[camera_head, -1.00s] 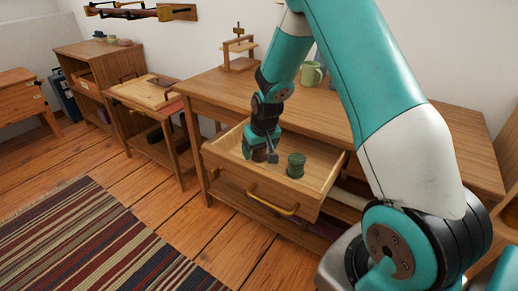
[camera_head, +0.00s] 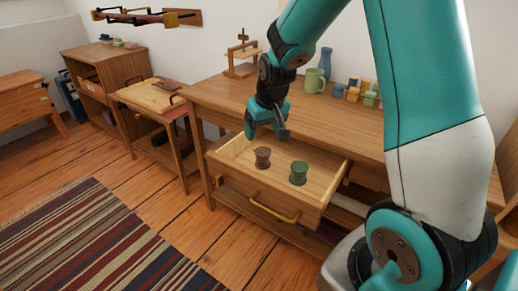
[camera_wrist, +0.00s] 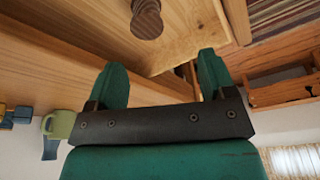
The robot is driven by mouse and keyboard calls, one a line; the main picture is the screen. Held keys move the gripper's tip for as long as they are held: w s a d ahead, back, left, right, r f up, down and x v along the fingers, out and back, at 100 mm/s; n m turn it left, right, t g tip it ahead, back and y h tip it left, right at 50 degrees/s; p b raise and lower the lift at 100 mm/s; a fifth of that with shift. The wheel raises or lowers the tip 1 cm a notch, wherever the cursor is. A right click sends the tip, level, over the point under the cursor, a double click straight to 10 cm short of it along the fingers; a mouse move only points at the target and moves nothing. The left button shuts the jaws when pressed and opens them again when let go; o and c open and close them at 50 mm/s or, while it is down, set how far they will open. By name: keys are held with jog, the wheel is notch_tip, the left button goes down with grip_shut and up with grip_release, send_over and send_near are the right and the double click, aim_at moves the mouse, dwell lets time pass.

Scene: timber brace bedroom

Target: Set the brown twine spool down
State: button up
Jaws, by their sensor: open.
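The brown twine spool (camera_head: 262,158) stands upright on the floor of the open drawer (camera_head: 325,191), left of a green spool (camera_head: 298,173) and apart from it. My gripper (camera_head: 266,134) is open and empty above the brown spool, with a clear gap between them. In the wrist view the brown spool (camera_wrist: 147,18) shows at the top edge, partly cut off, beyond the fingertips of my gripper (camera_wrist: 163,72).
The drawer sticks out of a wooden table (camera_head: 220,98). On the table stand a wooden press (camera_head: 241,58), a green mug (camera_head: 314,80), a blue vase (camera_head: 325,62) and several small coloured items (camera_head: 355,91). A striped rug (camera_head: 95,240) lies on the floor at left.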

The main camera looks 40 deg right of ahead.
jog(key=s+a+r+n+g+y, duration=0.1)
jog(key=s+a+r+n+y, duration=0.1)
jog(key=s+a+r, duration=0.35)
jog(key=s+a+r+n+y, duration=0.1)
jog(key=s+a+r+n, duration=0.15)
jog(key=s+a, duration=0.55)
jog(key=s+a+r+n+g+y, duration=0.1)
jog(key=s+a+r+n+g, duration=0.1)
jog(key=s+a, duration=0.6)
jog(key=s+r+n, duration=0.1)
jog(key=s+n, duration=0.1)
jog(key=s, duration=0.1)
jog(key=shift+s+a, duration=0.15)
jog(key=shift+a, duration=0.05)
jog(key=shift+r, duration=0.1)
